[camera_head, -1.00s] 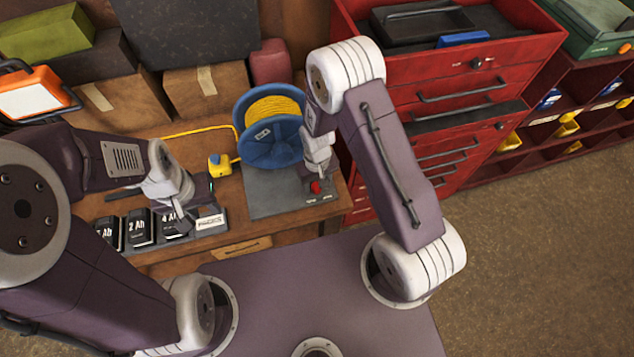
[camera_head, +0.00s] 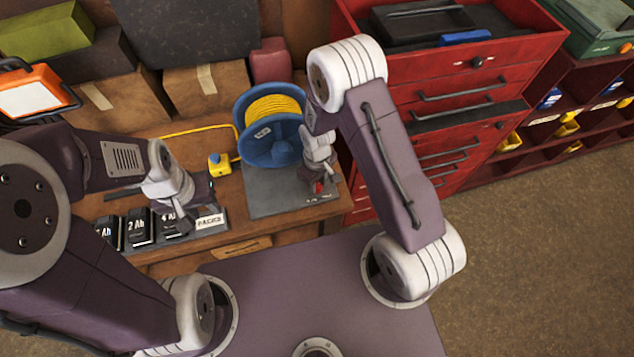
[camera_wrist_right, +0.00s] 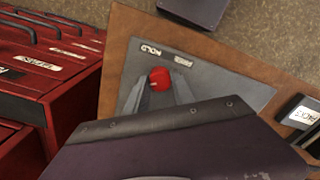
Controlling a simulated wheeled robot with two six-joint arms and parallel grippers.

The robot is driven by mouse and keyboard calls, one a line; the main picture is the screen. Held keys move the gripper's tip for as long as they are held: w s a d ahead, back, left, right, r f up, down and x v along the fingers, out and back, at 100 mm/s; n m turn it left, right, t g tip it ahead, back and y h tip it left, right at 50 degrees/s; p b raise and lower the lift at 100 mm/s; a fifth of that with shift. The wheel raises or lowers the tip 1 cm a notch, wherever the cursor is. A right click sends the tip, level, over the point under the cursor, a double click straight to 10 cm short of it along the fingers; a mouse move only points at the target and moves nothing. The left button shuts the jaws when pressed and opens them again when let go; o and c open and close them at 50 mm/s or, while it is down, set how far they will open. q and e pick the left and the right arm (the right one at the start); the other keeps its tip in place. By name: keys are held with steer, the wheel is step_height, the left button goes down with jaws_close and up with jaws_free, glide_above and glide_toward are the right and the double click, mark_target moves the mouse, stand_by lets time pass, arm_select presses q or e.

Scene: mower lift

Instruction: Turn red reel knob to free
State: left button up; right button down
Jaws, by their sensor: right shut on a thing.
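The red knob (camera_wrist_right: 160,75) is on the grey plate (camera_wrist_right: 130,72) of the reel stand. Printed labels stand beside it, one reading HOLD (camera_wrist_right: 152,51); the other (camera_wrist_right: 183,61) is too small to read surely. In the right wrist view my right gripper (camera_wrist_right: 160,88) has its fingers on both sides of the knob, shut on it. In the head view the right gripper (camera_head: 316,184) comes down on the knob and hides most of it. The blue reel (camera_head: 268,140) with yellow cord stands just behind. My left gripper (camera_head: 180,212) hangs by the battery packs; its fingers are unclear.
Black battery packs (camera_head: 140,228) stand in a row on the bench at left. A yellow box (camera_head: 219,165) on the cord lies left of the reel. A red tool cabinet (camera_head: 470,95) stands close on the right.

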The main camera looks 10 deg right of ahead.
steer(key=n, duration=0.5)
steer(key=shift+w+n, duration=0.1)
steer(key=shift+n, duration=0.2)
steer(key=n, duration=0.5)
steer(key=shift+r+n+b, duration=0.1)
steer(key=shift+n+b, duration=0.2)
steer(key=shift+n, duration=0.1)
steer(key=c, duration=1.1)
jaws_free()
step_height(320, 180, up, 9)
steer(key=shift+b, duration=0.55)
